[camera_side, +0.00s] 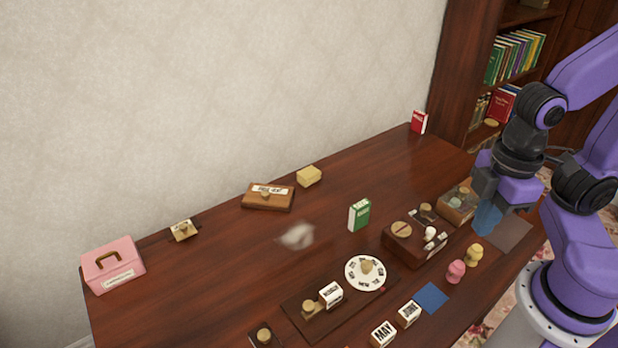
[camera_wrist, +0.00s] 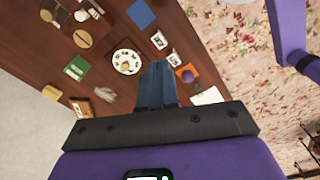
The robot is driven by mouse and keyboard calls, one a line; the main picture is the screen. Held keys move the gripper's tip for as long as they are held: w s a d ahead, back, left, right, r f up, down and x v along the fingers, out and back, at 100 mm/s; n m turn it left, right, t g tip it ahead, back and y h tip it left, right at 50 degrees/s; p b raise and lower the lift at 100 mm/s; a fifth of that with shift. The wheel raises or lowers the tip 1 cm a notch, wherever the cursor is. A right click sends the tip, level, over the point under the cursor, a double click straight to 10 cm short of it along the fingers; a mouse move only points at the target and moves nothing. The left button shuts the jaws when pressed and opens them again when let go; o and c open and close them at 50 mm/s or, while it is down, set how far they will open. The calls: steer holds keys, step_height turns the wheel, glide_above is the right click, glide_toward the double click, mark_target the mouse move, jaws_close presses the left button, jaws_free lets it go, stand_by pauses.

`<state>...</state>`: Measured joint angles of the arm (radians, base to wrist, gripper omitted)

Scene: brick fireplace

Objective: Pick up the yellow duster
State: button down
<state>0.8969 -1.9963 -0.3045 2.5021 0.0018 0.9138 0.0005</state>
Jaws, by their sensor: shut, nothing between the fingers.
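A small pale yellow block-shaped item (camera_side: 309,176), the likeliest match for the yellow duster, lies at the back of the dark wooden desk, beside a brown wooden block with a white label (camera_side: 268,198). My gripper (camera_side: 485,226) is at the right end of the desk, well apart from the yellow item. In the wrist view my blue fingers (camera_wrist: 157,80) are together, with nothing between them.
A green box (camera_side: 359,216), a brown case (camera_side: 417,246) and a white dial (camera_side: 366,271) stand between. A blurred pale item (camera_side: 297,236) is mid-desk. Yellow (camera_side: 474,254) and pink (camera_side: 456,271) knobbed pieces stand near my arm. A pink case (camera_side: 112,265) is far left.

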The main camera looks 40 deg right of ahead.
steer(key=c, duration=1.8)
jaws_free()
steer(key=o, duration=1.8)
steer(key=w+a+m, duration=0.3)
steer(key=w+a, duration=0.3)
steer(key=w, duration=0.8)
steer(key=m+t, duration=0.4)
steer(key=m, duration=0.5)
glide_above(314, 175)
steer(key=s, duration=0.7)
step_height(314, 175, down, 13)
steer(key=x, duration=1.1)
steer(key=w+x, duration=0.1)
steer(key=x, duration=0.4)
steer(key=shift+w+d+f, duration=0.1)
steer(key=shift+d+f, duration=0.05)
steer(key=shift+d, duration=0.1)
